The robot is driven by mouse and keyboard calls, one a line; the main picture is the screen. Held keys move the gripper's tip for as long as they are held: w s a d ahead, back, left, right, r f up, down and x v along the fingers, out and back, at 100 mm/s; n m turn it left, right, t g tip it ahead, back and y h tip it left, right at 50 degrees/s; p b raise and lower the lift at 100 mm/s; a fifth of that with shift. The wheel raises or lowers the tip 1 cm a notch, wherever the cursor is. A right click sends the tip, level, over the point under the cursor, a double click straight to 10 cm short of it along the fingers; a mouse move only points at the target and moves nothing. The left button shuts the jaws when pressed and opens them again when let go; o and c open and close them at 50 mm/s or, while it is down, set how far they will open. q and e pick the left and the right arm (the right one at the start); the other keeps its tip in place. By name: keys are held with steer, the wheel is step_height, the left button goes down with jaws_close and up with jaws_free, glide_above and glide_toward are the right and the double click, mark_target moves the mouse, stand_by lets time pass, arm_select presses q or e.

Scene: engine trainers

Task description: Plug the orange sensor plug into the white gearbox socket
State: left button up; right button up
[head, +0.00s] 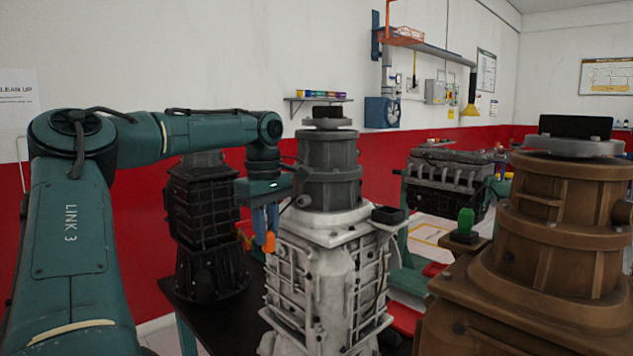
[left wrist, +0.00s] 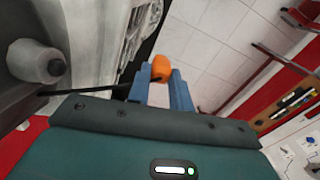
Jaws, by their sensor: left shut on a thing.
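The orange sensor plug (head: 269,242) is between the blue fingertips of my left gripper (head: 265,222), which is shut on it. It hangs at the left side of the white gearbox (head: 322,265), in front of the black gearbox. In the left wrist view the orange plug (left wrist: 161,68) shows at the fingertips of my left gripper (left wrist: 160,82), with the gearbox side to its left. A dark square box, which looks like the socket (head: 388,215), sits on the right of the white gearbox's upper edge, away from the plug. My right gripper is not in view.
A black gearbox (head: 205,230) stands behind at the left on a dark table (head: 240,315). An engine block (head: 450,180) is farther back.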

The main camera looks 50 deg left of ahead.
arm_select(q)
step_height(320, 180, down, 9)
steer(key=s+a+m, duration=0.1)
steer(key=s, duration=0.1)
steer(key=s+d+f+m, duration=0.1)
steer(key=d+f+m, duration=0.4)
steer(key=f, duration=0.6)
steer(key=s+d+f+m, duration=0.1)
steer(key=d+f+m, duration=0.2)
steer(key=d+f, duration=0.6)
steer(key=w+d+f+m, duration=0.1)
steer(key=d+f+m, duration=0.5)
steer(key=d+f, duration=0.4)
steer(key=w+d+m, duration=0.2)
steer(key=d+m, duration=0.1)
steer(key=d, duration=0.5)
steer(key=w+d+r+m, duration=0.1)
steer(key=w+d+m, duration=0.1)
steer(key=d, duration=0.6)
steer(key=shift+d+r+m, duration=0.25)
steer(key=shift+m, duration=0.35)
steer(key=shift+a, duration=0.1)
